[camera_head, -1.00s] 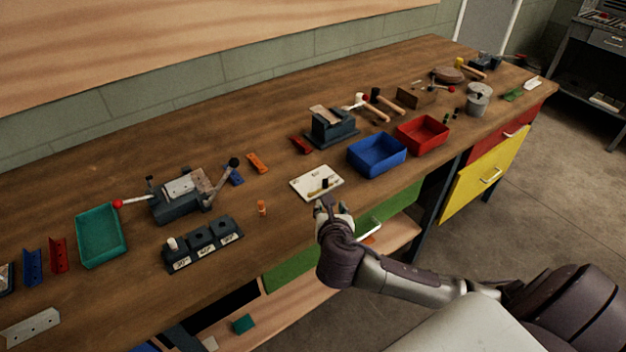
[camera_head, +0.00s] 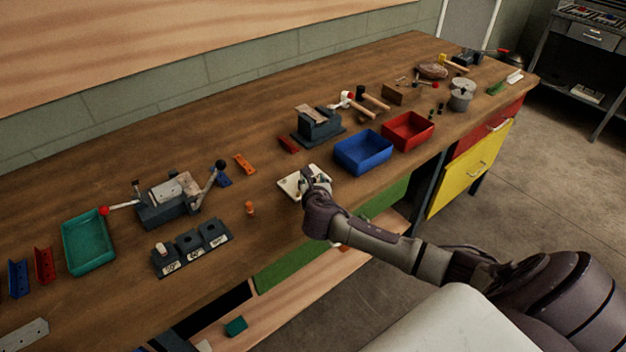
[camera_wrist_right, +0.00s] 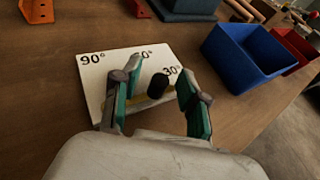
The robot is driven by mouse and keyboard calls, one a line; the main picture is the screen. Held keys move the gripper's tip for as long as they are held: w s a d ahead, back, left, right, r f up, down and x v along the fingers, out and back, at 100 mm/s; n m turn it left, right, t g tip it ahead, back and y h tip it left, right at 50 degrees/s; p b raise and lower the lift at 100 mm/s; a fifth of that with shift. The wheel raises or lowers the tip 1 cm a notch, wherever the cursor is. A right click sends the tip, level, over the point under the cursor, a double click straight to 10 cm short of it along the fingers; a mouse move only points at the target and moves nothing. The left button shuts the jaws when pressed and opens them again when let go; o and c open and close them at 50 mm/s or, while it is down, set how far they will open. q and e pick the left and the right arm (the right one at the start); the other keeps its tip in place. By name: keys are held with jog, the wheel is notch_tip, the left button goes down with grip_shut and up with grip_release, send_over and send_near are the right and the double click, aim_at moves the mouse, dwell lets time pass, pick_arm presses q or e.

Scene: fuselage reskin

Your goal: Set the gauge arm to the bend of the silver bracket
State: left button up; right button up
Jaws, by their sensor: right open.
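The gauge (camera_head: 289,186) is a white plate on the bench near its front edge. In the wrist view the gauge plate (camera_wrist_right: 95,70) shows marks for 90°, a partly hidden middle mark and 30°. Its brass arm (camera_wrist_right: 138,98) carries a black knob (camera_wrist_right: 157,86), which stands near the 30° mark. My right gripper (camera_head: 312,182) is over the plate. In the wrist view the right gripper (camera_wrist_right: 160,78) is open, with one finger on each side of the knob. A silver bracket with holes (camera_head: 24,335) lies at the bottom left. My left gripper is out of view.
A blue bin (camera_head: 363,152) and a red bin (camera_head: 408,131) stand right of the gauge. A dark block with angle labels (camera_head: 192,248), a small orange peg (camera_head: 250,209) and a bending tool (camera_head: 168,203) stand to the left. A dark vise-like block (camera_head: 318,127) is behind.

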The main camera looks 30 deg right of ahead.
jog(key=shift+w+d, duration=0.1)
jog(key=shift+w, duration=0.1)
grip_shut()
